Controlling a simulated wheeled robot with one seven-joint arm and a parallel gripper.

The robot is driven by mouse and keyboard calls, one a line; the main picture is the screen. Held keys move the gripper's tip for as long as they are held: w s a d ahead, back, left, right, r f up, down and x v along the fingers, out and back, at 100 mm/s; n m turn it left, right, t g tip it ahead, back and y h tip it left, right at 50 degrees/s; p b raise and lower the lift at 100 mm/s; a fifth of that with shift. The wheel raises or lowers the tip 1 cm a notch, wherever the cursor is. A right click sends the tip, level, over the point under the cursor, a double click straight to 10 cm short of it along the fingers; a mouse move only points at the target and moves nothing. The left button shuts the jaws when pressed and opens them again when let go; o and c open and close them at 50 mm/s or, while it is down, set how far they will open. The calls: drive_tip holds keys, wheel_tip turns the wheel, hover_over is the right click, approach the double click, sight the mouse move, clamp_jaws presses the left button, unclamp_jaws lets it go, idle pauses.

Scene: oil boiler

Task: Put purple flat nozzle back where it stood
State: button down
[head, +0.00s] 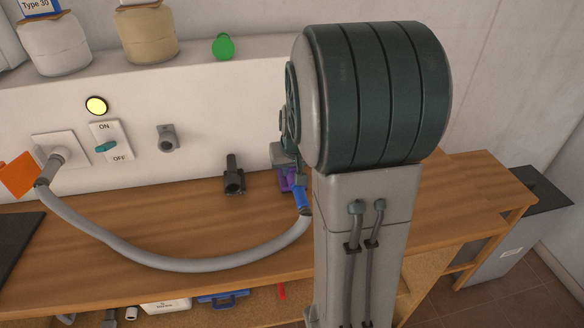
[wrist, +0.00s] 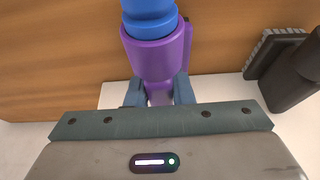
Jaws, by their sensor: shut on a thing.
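The purple flat nozzle (wrist: 155,55) is between the two fingers of my gripper (wrist: 158,90) in the wrist view. My gripper is shut on its narrower part. A blue piece (wrist: 148,12) sits in the nozzle's wide collar. In the head view the purple nozzle (head: 286,181) shows just left of my arm, partly hidden by my gripper and arm. The blue piece (head: 301,199) there is at the end of a grey hose (head: 180,263). The nozzle is over the wooden counter near the wall; I cannot tell whether it touches the counter.
A black nozzle (head: 234,177) stands on the wooden counter (head: 110,222) left of my gripper; it also shows in the wrist view (wrist: 290,85). The hose loops across the counter to a wall socket (head: 62,148). An ON/OFF switch (head: 107,146) and a yellow light (head: 96,105) are on the wall.

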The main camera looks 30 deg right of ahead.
drive_tip(key=shift+f, duration=0.2)
drive_tip(key=c, duration=1.3)
unclamp_jaws()
drive_tip(key=shift+o, duration=0.2)
drive_tip(key=shift+r, duration=0.1)
